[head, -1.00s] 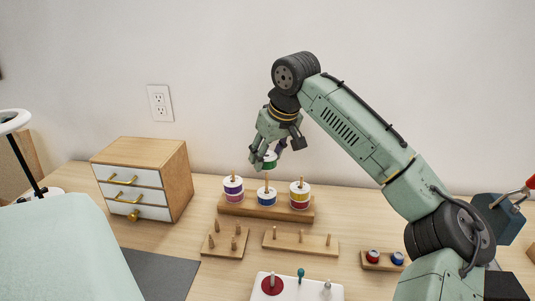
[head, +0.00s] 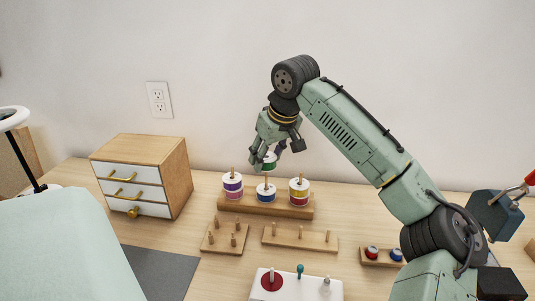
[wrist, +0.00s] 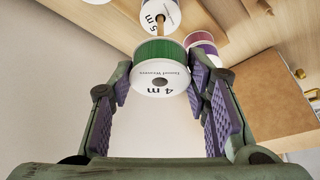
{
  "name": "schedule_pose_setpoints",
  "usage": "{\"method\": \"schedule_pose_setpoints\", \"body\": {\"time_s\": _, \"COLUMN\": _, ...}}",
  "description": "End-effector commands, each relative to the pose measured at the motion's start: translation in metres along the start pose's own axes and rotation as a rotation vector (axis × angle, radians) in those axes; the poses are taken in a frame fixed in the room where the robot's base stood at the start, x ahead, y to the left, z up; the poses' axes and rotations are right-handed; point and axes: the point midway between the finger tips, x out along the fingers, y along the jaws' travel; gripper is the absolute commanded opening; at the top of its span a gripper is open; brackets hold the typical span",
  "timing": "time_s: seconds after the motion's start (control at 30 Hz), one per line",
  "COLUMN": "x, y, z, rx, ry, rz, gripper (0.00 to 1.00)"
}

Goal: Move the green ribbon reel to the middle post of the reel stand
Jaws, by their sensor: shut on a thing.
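The green ribbon reel (wrist: 160,67) is white-faced with a green band, and its face reads "4 m" in the wrist view. My gripper (head: 268,161) is shut on the reel by its sides. In the head view the reel hangs above the middle post (head: 266,178) of the wooden reel stand (head: 254,207), apart from it as far as I can tell. A blue-banded reel (head: 266,191) sits on that middle post. The post's tip and a white reel (wrist: 160,14) also show beyond the green reel in the wrist view.
On the stand, purple and pink reels (head: 232,187) fill the left post; yellow and red reels (head: 299,193) fill the right post. Low peg boards (head: 299,240) (head: 225,239) lie in front. A drawer cabinet (head: 140,177) stands at left. Two small spools (head: 384,255) are at right.

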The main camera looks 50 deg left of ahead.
Motion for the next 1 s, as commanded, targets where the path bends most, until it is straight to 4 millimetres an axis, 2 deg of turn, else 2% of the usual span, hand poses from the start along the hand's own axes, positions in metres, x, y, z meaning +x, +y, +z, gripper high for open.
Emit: {"method": "schedule_pose_setpoints", "body": {"time_s": 1.0, "x": 0.015, "y": 0.0, "z": 0.006, "rx": 0.0, "ry": 0.0, "rz": 0.0, "gripper": 0.22}}
